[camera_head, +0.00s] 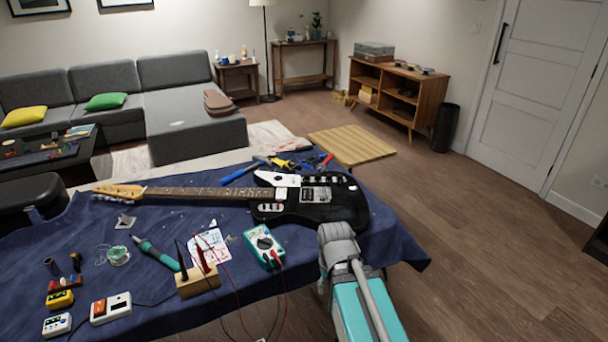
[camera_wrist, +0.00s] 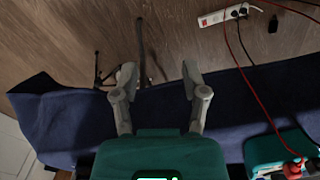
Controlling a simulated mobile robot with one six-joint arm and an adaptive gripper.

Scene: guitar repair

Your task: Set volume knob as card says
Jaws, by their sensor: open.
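A black electric guitar (camera_head: 340,205) with a white pickguard lies across the blue cloth, neck to the left. Small control parts show on its body, but I cannot tell which is the volume knob or how it is set. A white card with writing (camera_head: 207,247) lies left of the multimeter; its text is too small to read. In the wrist view my gripper (camera_wrist: 159,74) is open and empty, its two fingers apart near the cloth's edge, with floor beyond. In the head view my arm stands at the table's front right, and the fingers are not visible.
A teal multimeter (camera_head: 264,246) with red and black leads sits in front of the guitar. A power strip (camera_wrist: 222,16) is on the floor. The cloth's right end is clear.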

